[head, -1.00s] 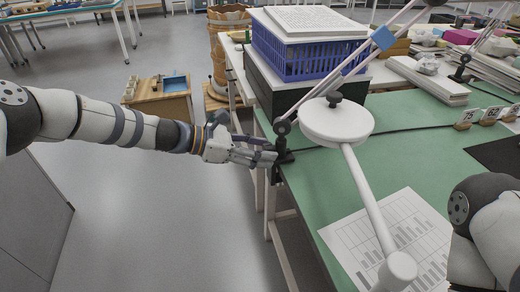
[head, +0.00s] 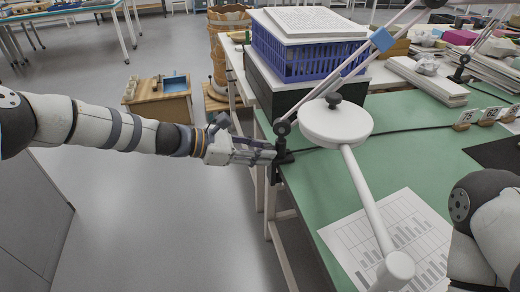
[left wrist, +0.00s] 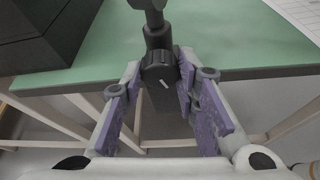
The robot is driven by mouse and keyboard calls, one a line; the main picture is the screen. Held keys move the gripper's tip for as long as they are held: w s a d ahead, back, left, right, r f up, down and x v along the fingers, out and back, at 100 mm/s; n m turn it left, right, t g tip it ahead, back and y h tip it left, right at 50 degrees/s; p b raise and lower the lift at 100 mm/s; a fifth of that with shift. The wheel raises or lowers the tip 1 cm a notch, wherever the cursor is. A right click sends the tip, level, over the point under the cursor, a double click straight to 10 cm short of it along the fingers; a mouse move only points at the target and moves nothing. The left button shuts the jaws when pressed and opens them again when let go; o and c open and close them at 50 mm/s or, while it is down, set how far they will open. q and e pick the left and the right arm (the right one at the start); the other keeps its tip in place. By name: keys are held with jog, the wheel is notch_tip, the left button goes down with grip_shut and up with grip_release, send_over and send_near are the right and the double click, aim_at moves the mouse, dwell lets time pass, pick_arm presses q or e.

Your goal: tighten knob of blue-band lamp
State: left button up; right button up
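The blue-band lamp has a slanting arm with a blue band (head: 382,39), a round white head (head: 335,124) and a dark clamp (head: 283,152) at the green table's left edge. Its black knob (left wrist: 158,72), bearing a short white mark, shows in the left wrist view. My left gripper (head: 270,155) reaches the clamp from the left. In the left wrist view its fingers (left wrist: 160,75), with purple pads, lie on both sides of the knob and appear closed against it. My right gripper is out of view; only part of my right arm shows at the lower right.
A blue basket (head: 305,55) on a black box stands behind the clamp. A printed chart sheet (head: 385,240) lies under the lamp's white bar. Number cards (head: 488,115) stand at the right. Open floor lies left of the green table (head: 410,150).

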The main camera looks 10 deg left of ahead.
pick_arm(q)
jog(key=o, duration=0.3)
jog(key=v, duration=1.2)
jog(key=shift+o, duration=0.2)
